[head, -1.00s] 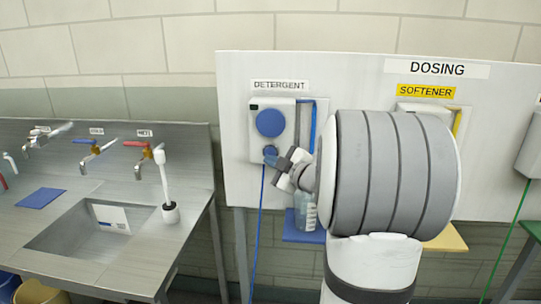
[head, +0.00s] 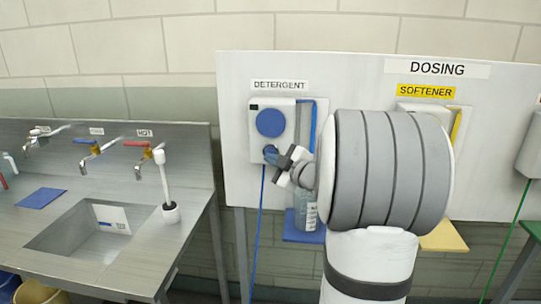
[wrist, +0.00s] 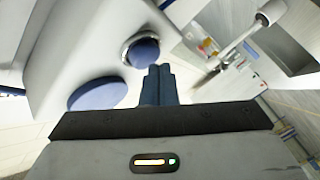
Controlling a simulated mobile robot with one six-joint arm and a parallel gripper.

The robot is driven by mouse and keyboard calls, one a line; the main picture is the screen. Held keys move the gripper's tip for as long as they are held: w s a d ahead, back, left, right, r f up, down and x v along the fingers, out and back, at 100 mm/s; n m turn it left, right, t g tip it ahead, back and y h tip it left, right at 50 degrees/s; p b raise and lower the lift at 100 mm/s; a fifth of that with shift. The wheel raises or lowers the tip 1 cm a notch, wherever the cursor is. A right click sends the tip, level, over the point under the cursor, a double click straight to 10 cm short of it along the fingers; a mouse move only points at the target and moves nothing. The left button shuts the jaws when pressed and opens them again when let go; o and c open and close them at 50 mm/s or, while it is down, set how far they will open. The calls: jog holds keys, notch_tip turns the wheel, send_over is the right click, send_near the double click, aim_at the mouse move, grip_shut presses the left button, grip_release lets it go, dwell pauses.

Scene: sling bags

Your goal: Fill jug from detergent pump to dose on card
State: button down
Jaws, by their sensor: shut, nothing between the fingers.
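The detergent pump (head: 290,112) is a white box on the dosing board, with a large blue disc (head: 270,123) and a smaller blue round button (wrist: 144,52) below it. My gripper (head: 270,158) is shut and empty, its blue fingertips at the small button. In the wrist view the closed fingertips (wrist: 158,70) lie right beside that button; I cannot tell whether they touch it. A clear jug (head: 306,212) with marks on its side stands on the blue shelf (head: 300,238) under the pump, partly hidden by my arm. Its fill level is unclear.
A steel sink (head: 75,238) with several taps stands to the left, with a white card (head: 112,219) at its basin and a blue pad (head: 40,198) beside it. The softener pump (head: 415,106) is partly hidden behind my arm. A blue hose (head: 258,230) hangs below the detergent pump.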

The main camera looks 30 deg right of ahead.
jog(key=shift+w+d, duration=0.3)
jog(key=shift+w, duration=0.1)
dwell(0.4)
jog(key=shift+s, duration=0.1)
dwell(1.6)
jog(key=shift+s+a, duration=0.55)
jog(key=shift+s, duration=0.1)
jog(key=s+a, duration=0.1)
jog(key=s+a+b, duration=0.1)
jog(key=s, duration=0.2)
jog(key=shift+s+a, duration=0.1)
jog(key=shift+a, duration=0.3)
dwell(0.4)
